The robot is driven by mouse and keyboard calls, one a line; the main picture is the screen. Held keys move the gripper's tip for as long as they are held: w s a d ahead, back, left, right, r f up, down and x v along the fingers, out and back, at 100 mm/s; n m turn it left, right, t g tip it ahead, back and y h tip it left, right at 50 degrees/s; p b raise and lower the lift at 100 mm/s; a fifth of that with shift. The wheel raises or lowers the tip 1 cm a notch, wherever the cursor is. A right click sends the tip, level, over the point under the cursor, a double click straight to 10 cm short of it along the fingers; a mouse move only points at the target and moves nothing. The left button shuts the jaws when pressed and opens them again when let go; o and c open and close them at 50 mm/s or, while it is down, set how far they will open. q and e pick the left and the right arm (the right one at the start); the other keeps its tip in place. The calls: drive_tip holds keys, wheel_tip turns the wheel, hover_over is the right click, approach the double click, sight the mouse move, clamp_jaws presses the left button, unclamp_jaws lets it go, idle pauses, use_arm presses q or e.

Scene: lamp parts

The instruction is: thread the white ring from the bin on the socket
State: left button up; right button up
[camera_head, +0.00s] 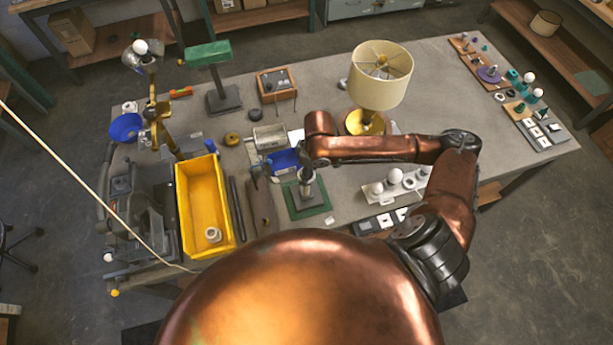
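The yellow bin (183,215) stands on the left part of the table. A whitish ring-like piece (213,235) lies inside it near its front end. A green mat (323,208) with a dark square plate lies at the table's front middle. My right arm comes in from the right, and its gripper (307,178) points down over this plate. A small upright piece, perhaps the socket, shows there, but the gripper partly hides it. I cannot tell whether the fingers touch it or whether they hold anything. My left gripper is not in view.
A gold lamp with a cream shade (382,88) stands behind my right forearm. White bulbs on a tray (394,188) lie to the right. The table's right middle is clear.

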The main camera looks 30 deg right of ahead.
drive_tip(key=shift+s+a+f+m+p, duration=0.1)
drive_tip(key=shift+s+f+m+p, duration=0.1)
drive_tip(key=shift+m+p, duration=1.2)
drive_tip(key=shift+s+a+f+m+p, duration=0.1)
drive_tip(key=shift+s+m+p, duration=0.05)
drive_tip(key=shift+m+p, duration=1.2)
drive_tip(key=shift+m+h+p, duration=0.3)
drive_tip(key=shift+m+p, duration=0.15)
drive_tip(key=shift+p, duration=0.55)
drive_tip(key=shift+f, duration=0.1)
drive_tip(key=shift+m+p, duration=0.4)
drive_tip(key=shift+p, duration=0.15)
drive_tip(key=shift+m+p, duration=1.7)
drive_tip(key=shift+p, duration=0.3)
drive_tip(key=shift+a+f+m+h, duration=0.15)
drive_tip(key=shift+m+h, duration=0.15)
drive_tip(key=shift+m, duration=1.1)
